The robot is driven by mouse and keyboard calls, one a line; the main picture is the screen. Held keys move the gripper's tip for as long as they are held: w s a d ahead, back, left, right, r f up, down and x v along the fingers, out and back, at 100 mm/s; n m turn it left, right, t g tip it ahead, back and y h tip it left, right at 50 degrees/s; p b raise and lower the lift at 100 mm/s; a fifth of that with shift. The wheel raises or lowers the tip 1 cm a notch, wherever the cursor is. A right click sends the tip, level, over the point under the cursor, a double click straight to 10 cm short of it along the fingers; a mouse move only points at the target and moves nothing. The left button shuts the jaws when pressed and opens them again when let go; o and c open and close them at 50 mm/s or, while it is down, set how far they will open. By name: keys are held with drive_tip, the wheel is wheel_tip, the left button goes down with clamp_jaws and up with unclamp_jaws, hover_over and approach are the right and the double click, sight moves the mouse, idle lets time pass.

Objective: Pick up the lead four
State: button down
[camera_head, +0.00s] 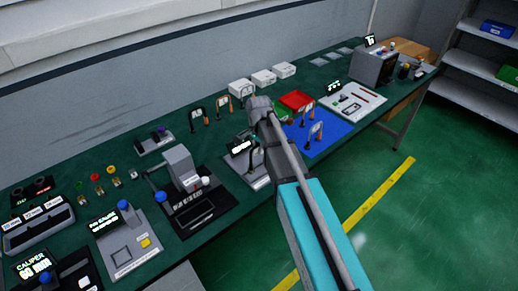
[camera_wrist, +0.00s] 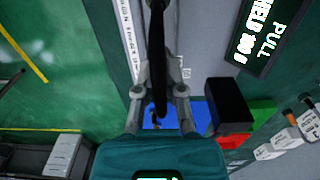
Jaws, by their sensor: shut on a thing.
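My gripper (camera_wrist: 159,95) is shut on a dark, long, narrow thing (camera_wrist: 158,62) that looks like a lead. It runs up between the fingers in the wrist view, and its number cannot be read. In the head view my arm hides most of the gripper, which is over the bench by the pull tester (camera_head: 240,147). Other leads with pale tags stand on the bench: one on the blue mat (camera_head: 316,131), one farther back (camera_head: 307,109), and others left of my arm (camera_head: 197,114) (camera_head: 223,104). I cannot tell which is lead four.
A grey press-like device (camera_head: 182,168) stands left of the tester. The red tray (camera_head: 296,100) and blue mat (camera_head: 333,124) lie right of my arm. White boxes (camera_head: 263,77) line the back. The tester's display (camera_wrist: 268,30) is close by in the wrist view. The green floor is open at right.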

drive_tip(key=s+d+r+p, duration=0.2)
drive_tip(key=s+r+p, duration=0.7)
drive_tip(key=s, duration=0.4)
drive_tip(key=shift+s+d+r, duration=0.15)
drive_tip(key=shift+s+r, duration=0.25)
drive_tip(key=shift+r, duration=0.15)
